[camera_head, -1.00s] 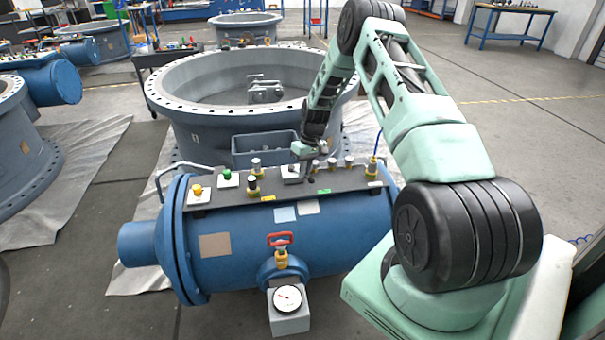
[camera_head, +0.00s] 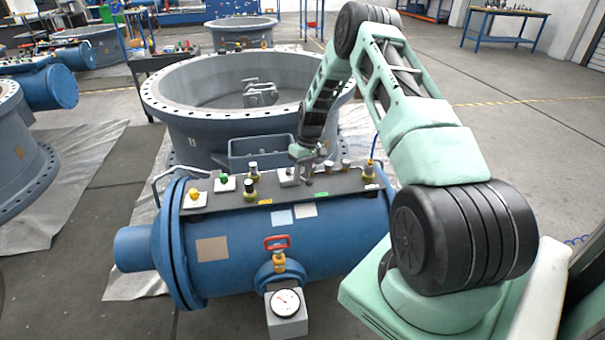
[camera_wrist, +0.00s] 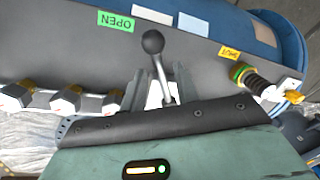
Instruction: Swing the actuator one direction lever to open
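The lever (camera_wrist: 163,75) has a round black knob and a bright metal shaft. It rises from a white base on the dark top plate of the blue cylinder (camera_head: 230,240). In the wrist view the two fingers of my gripper (camera_wrist: 163,88) stand apart on either side of the shaft, with visible gaps. The knob sticks out beyond the fingertips. A green OPEN label (camera_wrist: 117,21) lies left of the lever and a yellow label (camera_wrist: 229,52) lies right of it. In the head view my gripper (camera_head: 308,178) hides most of the lever; the green label (camera_head: 321,196) shows just below it.
Metal-capped fittings (camera_wrist: 65,98) line the plate beside my gripper. A black, yellow-based fitting (camera_wrist: 252,80) stands on the other side. Green (camera_head: 225,183) and yellow (camera_head: 194,195) buttons sit farther left. A large grey flanged ring (camera_head: 180,120) stands behind.

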